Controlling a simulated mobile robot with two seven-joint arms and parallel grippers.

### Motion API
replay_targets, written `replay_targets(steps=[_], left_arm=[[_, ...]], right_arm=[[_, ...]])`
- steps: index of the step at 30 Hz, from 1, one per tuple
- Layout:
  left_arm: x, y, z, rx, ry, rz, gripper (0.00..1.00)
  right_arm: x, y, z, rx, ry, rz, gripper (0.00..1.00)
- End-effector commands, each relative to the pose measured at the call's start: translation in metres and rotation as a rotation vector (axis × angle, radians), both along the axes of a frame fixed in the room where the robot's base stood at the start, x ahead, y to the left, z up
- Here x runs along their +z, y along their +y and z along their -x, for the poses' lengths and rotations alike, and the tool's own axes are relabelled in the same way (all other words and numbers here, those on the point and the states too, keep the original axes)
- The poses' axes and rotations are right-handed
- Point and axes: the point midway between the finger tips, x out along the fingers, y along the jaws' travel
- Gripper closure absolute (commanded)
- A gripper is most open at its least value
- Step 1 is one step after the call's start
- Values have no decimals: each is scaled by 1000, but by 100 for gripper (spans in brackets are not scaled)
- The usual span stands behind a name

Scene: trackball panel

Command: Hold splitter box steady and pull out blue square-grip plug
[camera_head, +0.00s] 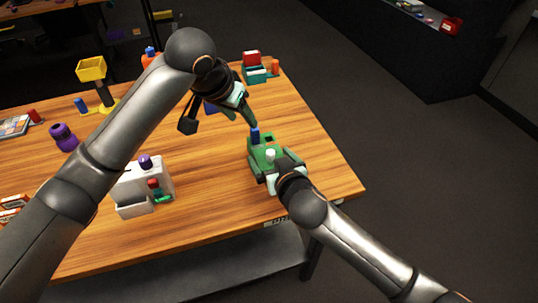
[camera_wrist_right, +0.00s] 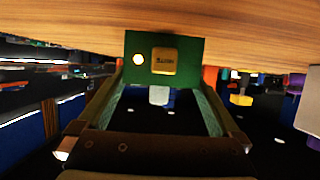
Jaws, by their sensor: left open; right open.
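The green splitter box (camera_head: 255,154) sits on the wooden table near its right edge. A blue plug (camera_head: 255,134) stands up at its far left, and a white plug (camera_head: 270,155) stands nearer. In the right wrist view the box's green face (camera_wrist_right: 190,42) shows a yellow label and a round yellow spot. My right gripper (camera_head: 273,168) is open at the box's near side, its fingers spread toward either side of it; contact is unclear. My left gripper (camera_head: 244,106) is open above and beyond the box, its fingers pointing down near the blue plug, not closed on it.
A white box with a purple knob (camera_head: 145,161) stands left of the splitter box, with wood clear between. A teal and red object (camera_head: 253,70) and an orange cylinder (camera_head: 275,67) stand at the far edge. A yellow-topped stand (camera_head: 92,70) and a purple bottle-like object (camera_head: 64,137) are at the left.

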Motion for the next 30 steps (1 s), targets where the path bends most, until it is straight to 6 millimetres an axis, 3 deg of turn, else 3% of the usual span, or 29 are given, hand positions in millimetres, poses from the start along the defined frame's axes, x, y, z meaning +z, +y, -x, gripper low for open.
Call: replay_targets(steps=[6,16,30], left_arm=[[0,0,0,0,0,0,50],[0,0,0,0,0,0,50],[0,0,0,0,0,0,50]], right_arm=[[-6,5,-13,1,1,0,0],[-6,5,-14,1,0,0,1],[-6,5,-14,0,0,0,54]])
